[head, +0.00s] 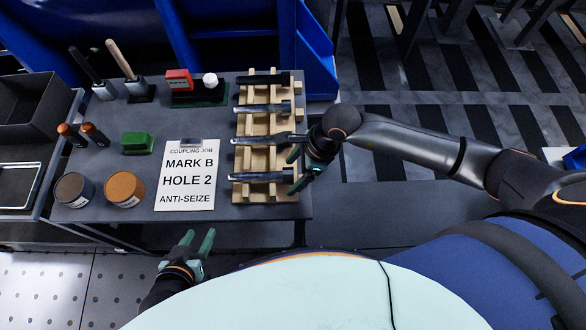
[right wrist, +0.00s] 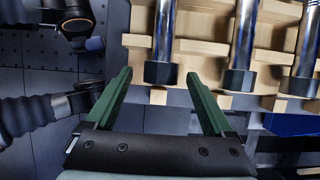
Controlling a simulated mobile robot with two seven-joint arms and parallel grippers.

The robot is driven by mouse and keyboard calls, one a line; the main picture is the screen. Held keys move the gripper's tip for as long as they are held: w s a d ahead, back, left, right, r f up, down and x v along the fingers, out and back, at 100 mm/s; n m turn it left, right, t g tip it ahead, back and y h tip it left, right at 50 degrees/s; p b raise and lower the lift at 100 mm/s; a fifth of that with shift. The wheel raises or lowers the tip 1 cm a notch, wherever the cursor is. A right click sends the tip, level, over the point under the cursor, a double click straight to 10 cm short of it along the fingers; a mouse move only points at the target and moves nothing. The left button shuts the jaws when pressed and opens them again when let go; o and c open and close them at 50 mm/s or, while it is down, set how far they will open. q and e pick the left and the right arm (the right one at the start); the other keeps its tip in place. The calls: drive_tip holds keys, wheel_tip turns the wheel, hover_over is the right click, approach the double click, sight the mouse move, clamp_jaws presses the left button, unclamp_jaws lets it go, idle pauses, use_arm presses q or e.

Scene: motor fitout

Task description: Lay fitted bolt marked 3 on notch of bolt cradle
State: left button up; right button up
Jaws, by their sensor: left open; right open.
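The wooden bolt cradle (head: 254,157) stands at the right end of the bench. Several dark bolts lie across it, including the nearest bolt (head: 262,177) and the one behind it (head: 262,140). No number is readable on any bolt. My right gripper (head: 296,170) is open at the cradle's right side, by the nearest bolt's end. In the right wrist view that bolt's hex head (right wrist: 160,73) lies between and just ahead of the open fingertips (right wrist: 160,76); no contact shows. My left gripper (head: 201,240) is open and empty in front of the bench.
A sign (head: 187,176) reads MARK B, HOLE 2, ANTI-SEIZE. Left of it are two round tins (head: 124,188), a green block (head: 137,142) and orange-capped items (head: 93,134). Hammers (head: 122,62) and a red box (head: 179,80) stand behind. A blue frame (head: 315,55) rises behind the cradle.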

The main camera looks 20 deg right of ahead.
drive_tip(key=p+v, duration=0.1)
drive_tip(key=v, duration=1.1)
drive_tip(key=shift+r, duration=0.3)
